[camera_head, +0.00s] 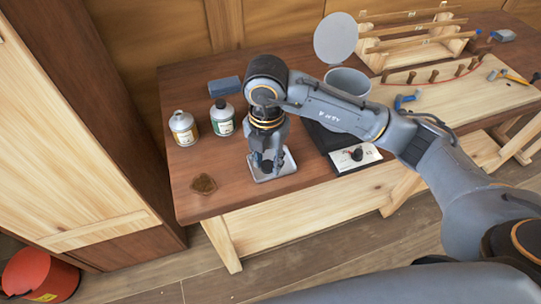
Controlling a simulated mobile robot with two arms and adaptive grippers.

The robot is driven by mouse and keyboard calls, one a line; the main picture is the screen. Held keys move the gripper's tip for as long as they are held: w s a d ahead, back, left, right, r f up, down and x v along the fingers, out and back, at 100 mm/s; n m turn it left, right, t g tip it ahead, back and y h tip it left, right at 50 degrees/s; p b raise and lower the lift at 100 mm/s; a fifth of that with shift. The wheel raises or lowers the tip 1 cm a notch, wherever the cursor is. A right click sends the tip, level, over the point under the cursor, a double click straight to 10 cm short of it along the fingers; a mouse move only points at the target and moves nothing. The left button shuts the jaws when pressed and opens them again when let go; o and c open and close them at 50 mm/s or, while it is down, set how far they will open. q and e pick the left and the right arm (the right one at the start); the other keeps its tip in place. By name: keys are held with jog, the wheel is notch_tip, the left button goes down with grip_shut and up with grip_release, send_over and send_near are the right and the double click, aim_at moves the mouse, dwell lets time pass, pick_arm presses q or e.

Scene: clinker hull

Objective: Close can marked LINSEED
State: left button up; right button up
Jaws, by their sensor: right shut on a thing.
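A pale can with a yellowish label band (183,129) and a similar container with a green label (222,117) stand upright near the table's left side. Their lettering is too small to read, so I cannot tell which is marked LINSEED. My right gripper (266,163) points down over a small light tray (287,167), to the right of both containers. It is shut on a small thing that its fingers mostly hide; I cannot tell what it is. My left gripper is not in view.
A pot (349,83) with a raised round lid (335,39) stands behind my right forearm, by a dark hot plate (322,137). A blue block (224,86) lies behind the containers. A brown lump (204,184) lies near the front edge. A wooden rack (412,38) stands behind.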

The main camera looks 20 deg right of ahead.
jog(key=s+a+r, duration=0.2)
jog(key=s, duration=0.3)
jog(key=shift+s+a+r+b, duration=0.2)
jog(key=shift+a+r+b, duration=0.1)
jog(key=shift+r, duration=0.05)
